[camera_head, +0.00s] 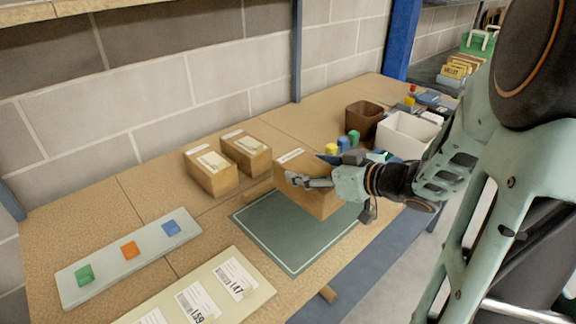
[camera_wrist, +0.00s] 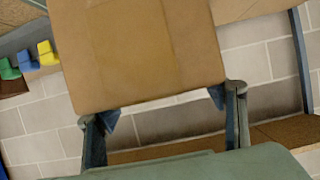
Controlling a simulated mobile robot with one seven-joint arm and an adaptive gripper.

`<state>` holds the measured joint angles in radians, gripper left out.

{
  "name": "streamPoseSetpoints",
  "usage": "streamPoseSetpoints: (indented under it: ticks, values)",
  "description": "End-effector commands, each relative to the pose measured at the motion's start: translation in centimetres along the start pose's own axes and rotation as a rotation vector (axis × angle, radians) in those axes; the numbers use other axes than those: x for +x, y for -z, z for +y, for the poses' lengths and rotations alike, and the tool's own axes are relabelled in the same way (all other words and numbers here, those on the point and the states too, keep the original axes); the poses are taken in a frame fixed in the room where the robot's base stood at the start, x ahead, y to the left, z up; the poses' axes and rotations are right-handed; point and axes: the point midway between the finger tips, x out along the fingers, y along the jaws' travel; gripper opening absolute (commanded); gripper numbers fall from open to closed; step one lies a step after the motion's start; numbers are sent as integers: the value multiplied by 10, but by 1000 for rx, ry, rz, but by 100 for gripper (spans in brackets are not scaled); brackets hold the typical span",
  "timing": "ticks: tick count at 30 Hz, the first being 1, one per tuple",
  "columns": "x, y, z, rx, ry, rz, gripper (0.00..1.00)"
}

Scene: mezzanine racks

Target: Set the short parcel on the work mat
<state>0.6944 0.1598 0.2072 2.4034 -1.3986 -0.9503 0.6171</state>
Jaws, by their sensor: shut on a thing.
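A brown cardboard parcel (camera_head: 316,201) with a white label strip on top is between the fingers of my gripper (camera_head: 318,180). In the wrist view the parcel (camera_wrist: 140,50) fills the upper middle, with a finger at each side of its near end. My gripper (camera_wrist: 166,122) is shut on it. The parcel is over the back right part of the dark green work mat (camera_head: 285,248). I cannot tell whether its underside touches the mat. The front and left of the mat are bare. Two other brown parcels, one nearer (camera_head: 211,173) and one farther (camera_head: 246,153), stand behind the mat to the left.
A pale board with coloured blocks (camera_head: 130,258) and a label sheet (camera_head: 205,290) lie left and front. A brown bin (camera_head: 364,119), a white bin (camera_head: 405,136) and small coloured blocks stand behind my gripper. A brick wall (camera_head: 200,70) backs the bench.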

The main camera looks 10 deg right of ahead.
Motion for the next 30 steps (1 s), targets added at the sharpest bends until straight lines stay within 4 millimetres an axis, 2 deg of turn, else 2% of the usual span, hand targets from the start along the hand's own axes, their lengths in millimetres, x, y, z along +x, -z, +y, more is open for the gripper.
streamPoseSetpoints:
  ticks: [3,9,16,22,30]
  values:
    - [25,-17,4,4,4,1,18]
    - [48,-28,10,1,1,2,18]
    - [64,-36,13,0,2,3,18]
    - [74,-61,14,2,1,2,18]
    - [74,-62,14,-2,0,3,18]
